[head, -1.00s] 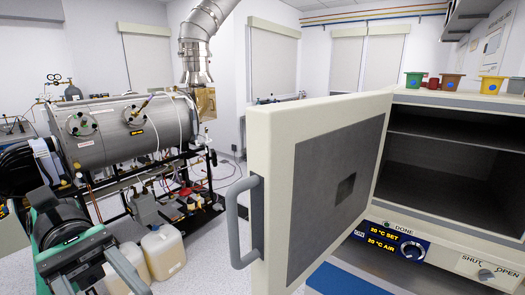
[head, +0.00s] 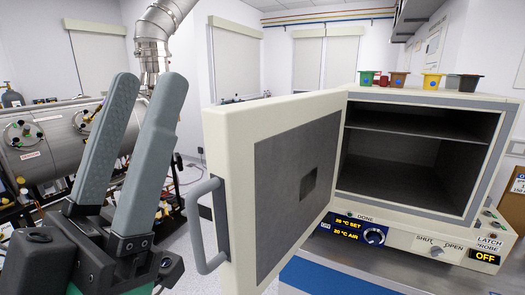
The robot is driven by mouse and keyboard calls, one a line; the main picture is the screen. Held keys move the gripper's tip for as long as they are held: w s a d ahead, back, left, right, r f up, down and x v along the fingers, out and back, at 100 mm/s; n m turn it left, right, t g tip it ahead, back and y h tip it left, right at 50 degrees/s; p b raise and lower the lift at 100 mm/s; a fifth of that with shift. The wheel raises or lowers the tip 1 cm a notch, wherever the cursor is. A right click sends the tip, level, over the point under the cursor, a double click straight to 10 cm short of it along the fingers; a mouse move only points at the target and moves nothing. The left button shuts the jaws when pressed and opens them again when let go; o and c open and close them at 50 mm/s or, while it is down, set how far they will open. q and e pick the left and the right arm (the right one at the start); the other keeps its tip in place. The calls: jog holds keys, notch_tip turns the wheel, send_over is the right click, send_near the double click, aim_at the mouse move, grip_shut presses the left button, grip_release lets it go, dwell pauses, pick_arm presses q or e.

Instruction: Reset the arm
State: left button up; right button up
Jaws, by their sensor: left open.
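My left gripper (head: 147,88) stands at the left of the head view, its two grey fingers pointing up and spread apart with nothing between them. It is left of the handle (head: 206,225) of the oven door, with a visible gap in the picture. The cream door (head: 235,200) stands wide open with its grey inner panel showing. The oven (head: 400,97) behind it shows an empty chamber with a shelf (head: 420,134). My right gripper is not in view.
Several small coloured pots, including a green one (head: 366,78), stand on top of the oven. A control panel (head: 358,230) with a knob is below the chamber. A large steel cylinder (head: 50,145) lies behind my left gripper. A blue strip (head: 335,280) edges the bench.

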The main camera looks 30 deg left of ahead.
pick_arm(q)
jog(key=w+f+g+h, duration=0.1)
jog(key=w+f+g, duration=0.1)
jog(key=w+f, duration=0.15)
notch_tip(320, 180, up, 28)
jog(key=p, duration=2.7)
jog(key=shift+w+d+r+g+p, duration=0.15)
jog(key=shift+w+d+g+p, duration=0.15)
jog(key=shift+p, duration=0.1)
